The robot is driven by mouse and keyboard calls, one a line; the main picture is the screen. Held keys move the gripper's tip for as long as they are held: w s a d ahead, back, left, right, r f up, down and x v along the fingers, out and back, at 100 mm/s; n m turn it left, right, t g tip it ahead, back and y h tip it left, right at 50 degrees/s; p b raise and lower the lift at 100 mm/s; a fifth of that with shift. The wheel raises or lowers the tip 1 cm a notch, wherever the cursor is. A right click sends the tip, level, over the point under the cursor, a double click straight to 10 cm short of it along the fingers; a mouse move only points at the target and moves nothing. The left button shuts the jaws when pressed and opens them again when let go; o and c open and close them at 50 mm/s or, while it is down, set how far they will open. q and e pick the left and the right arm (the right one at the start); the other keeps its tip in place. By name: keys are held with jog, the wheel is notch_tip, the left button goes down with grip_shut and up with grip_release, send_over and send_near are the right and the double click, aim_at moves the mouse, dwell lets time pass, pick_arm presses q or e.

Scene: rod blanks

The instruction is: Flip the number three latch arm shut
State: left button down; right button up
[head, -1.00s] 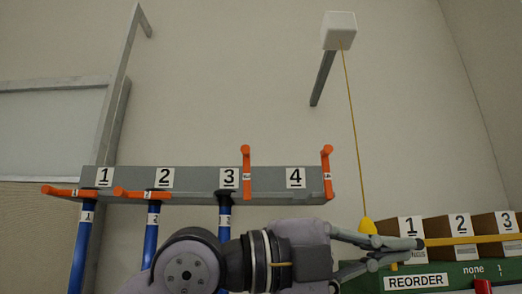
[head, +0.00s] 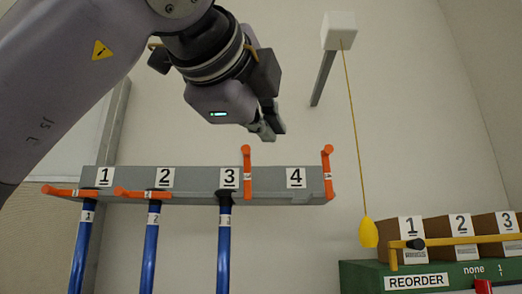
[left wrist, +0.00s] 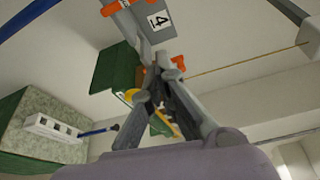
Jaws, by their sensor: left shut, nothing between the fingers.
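The grey rack bar (head: 200,199) carries labels 1 to 4 across the head view. The number three latch arm (head: 247,172) is orange and stands upright just right of label 3, with a blue rod (head: 224,255) hanging below that label. My left gripper (head: 268,133) is shut and empty, above and a little right of the latch arm's top, apart from it. The left wrist view shows the fingers (left wrist: 170,112), with orange latch parts and label 4 (left wrist: 157,20) beyond them. My right gripper is not in view.
Latch arms one (head: 68,192) and two (head: 140,193) lie flat across their rods. Latch arm four (head: 327,172) stands upright. A yellow bob (head: 368,233) hangs on a cord at right, near numbered boxes (head: 411,232) and a green REORDER bin (head: 440,270).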

aim_at(247, 172)
pick_arm(q)
jog(key=shift+w, duration=0.1)
jog(key=w+p, duration=0.8)
jog(key=w, duration=0.1)
jog(key=shift+w+a, duration=0.2)
dwell(0.4)
